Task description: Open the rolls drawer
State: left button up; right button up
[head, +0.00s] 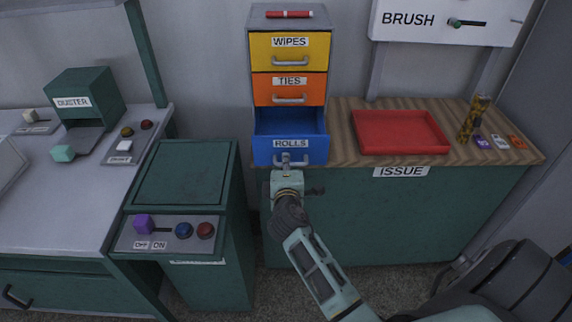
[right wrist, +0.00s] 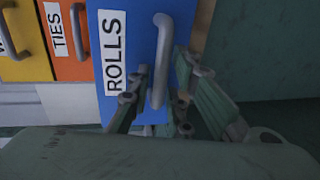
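The rolls drawer (head: 290,152) is the blue bottom drawer of the small cabinet. In the head view it stands pulled out, with its blue inside showing above the front. Its grey handle (right wrist: 160,60) runs upright in the right wrist view, beside the ROLLS label (right wrist: 113,50). My right gripper (head: 288,172) is at the drawer front. In the right wrist view its fingers (right wrist: 160,90) stand apart on either side of the handle, with gaps visible; contact is not clear. My left gripper is not in view.
The yellow wipes drawer (head: 289,52) and orange ties drawer (head: 289,89) above are shut. A red marker (head: 288,14) lies on the cabinet. A red tray (head: 400,132) sits on the wooden counter (head: 345,150) to the right. A green bin unit (head: 185,175) with buttons stands to the left.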

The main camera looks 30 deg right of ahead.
jog(key=v, duration=1.2)
jog(key=shift+a, duration=0.1)
jog(key=s+a+f+g+y, duration=0.1)
jog(key=a+f+y, duration=0.15)
jog(key=f, duration=0.75)
jog(key=s+a+f+g+y, duration=0.15)
jog(key=a+f, duration=0.25)
jog(key=f, duration=0.7)
jog(key=s+a+f+m+g+y, duration=0.1)
jog(key=s+a+f+g, duration=0.1)
jog(key=s+f, duration=0.45)
jog(key=s+a+f+m+g+y, duration=0.1)
jog(key=s+f+g+y, duration=0.15)
jog(key=f, duration=0.65)
jog(key=s+d+f+m+g, duration=0.1)
jog(key=s+f+m, duration=0.1)
jog(key=s+f, duration=0.4)
jog(key=s+d+f+m+g, duration=0.1)
jog(key=s+f, duration=0.5)
jog(key=s, duration=0.8)
jog(key=s+d+f+m+g, duration=0.1)
jog(key=s+f+m+g, duration=0.2)
jog(key=s, duration=0.8)
notch_tip(320, 180, down, 3)
jog(key=shift+d+r+m, duration=0.1)
jog(key=shift+d+m, duration=0.05)
jog(key=shift+m, duration=0.45)
jog(key=shift+y, duration=0.25)
